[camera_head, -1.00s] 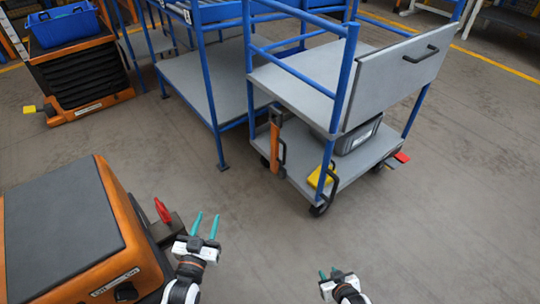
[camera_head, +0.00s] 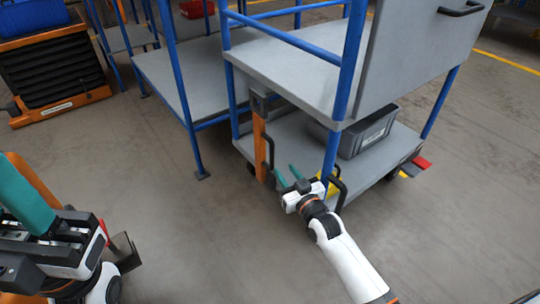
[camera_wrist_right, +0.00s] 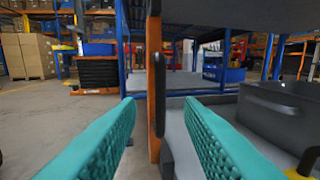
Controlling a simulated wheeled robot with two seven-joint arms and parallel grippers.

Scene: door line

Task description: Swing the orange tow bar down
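The orange tow bar (camera_head: 259,147) stands upright at the near left end of the grey and blue cart (camera_head: 290,62). A black handle (camera_head: 270,153) is on its side. My right gripper (camera_head: 289,172) is open just to the right of the bar in the head view. In the right wrist view the bar (camera_wrist_right: 154,75) and its handle (camera_wrist_right: 159,94) stand ahead, between the two teal fingers (camera_wrist_right: 163,100); I cannot tell whether the handle is within their reach. My left gripper (camera_head: 22,190) is close to the camera at the left edge, partly cut off.
A grey bin (camera_head: 366,135) and a yellow thing (camera_head: 333,184), partly behind my right gripper, are on the cart's lower shelf. A red pedal (camera_head: 422,162) sticks out at its right. A blue-framed rack (camera_head: 165,75) stands behind to the left. The floor between is clear.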

